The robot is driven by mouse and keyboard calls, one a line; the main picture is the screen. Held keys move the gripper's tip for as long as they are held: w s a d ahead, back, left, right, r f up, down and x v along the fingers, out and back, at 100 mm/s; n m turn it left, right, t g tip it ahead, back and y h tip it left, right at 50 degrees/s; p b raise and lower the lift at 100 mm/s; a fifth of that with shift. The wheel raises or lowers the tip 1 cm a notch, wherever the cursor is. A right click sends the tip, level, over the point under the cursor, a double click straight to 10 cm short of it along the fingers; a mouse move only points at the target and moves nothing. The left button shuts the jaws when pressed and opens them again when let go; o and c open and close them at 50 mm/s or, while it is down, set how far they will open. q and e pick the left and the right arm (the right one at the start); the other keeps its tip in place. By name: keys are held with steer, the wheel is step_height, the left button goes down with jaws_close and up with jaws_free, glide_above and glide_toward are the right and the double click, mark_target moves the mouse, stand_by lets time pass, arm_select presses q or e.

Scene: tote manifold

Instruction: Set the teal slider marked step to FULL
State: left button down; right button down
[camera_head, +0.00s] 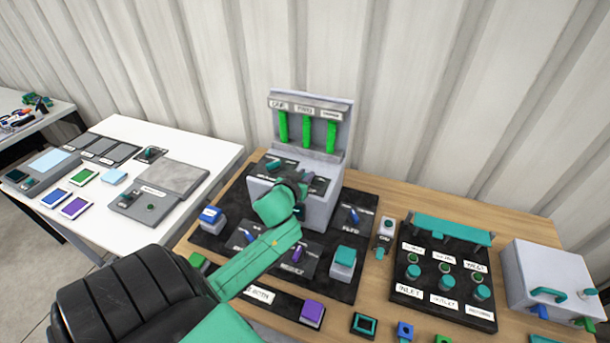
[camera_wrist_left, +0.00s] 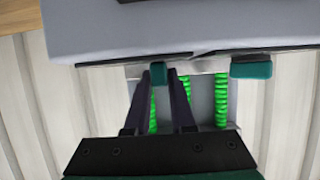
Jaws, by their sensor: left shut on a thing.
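My left gripper (camera_head: 298,182) reaches over the grey box (camera_head: 323,208) at the middle of the bench. In the left wrist view its two dark fingers (camera_wrist_left: 158,78) are shut on a teal slider knob (camera_wrist_left: 158,70). The gripper hides this knob in the head view. A second teal slider knob (camera_wrist_left: 250,67) stands apart from the fingers, to the right in the wrist view; in the head view it is on the left of the box top (camera_head: 274,164). The slider labels are too small to read, so I cannot tell which is marked step. My right gripper is not in view.
A backboard with three green columns (camera_head: 306,131) rises behind the sliders. A dark panel with small controls surrounds the box, including a teal block (camera_head: 344,258). To the right are a panel with teal knobs (camera_head: 443,288) and a grey case (camera_head: 553,275).

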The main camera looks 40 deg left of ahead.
mark_target(320, 186)
stand_by(0.3)
arm_select(q)
steer(key=shift+w+d+f, duration=0.1)
steer(key=shift+d+f, duration=0.05)
steer(key=shift+d, duration=0.2)
steer(key=d, duration=0.1)
steer(key=w+d, duration=0.1)
steer(key=d, duration=0.1)
steer(key=shift+w+d+b, duration=0.1)
steer(key=shift+d+b, duration=0.1)
steer(key=shift+b, duration=0.1)
steer(key=shift+a, duration=0.1)
steer(key=c, duration=0.9)
jaws_free()
steer(key=shift+o, duration=0.7)
steer(key=shift+w+d, duration=0.1)
steer(key=shift+d, duration=0.15)
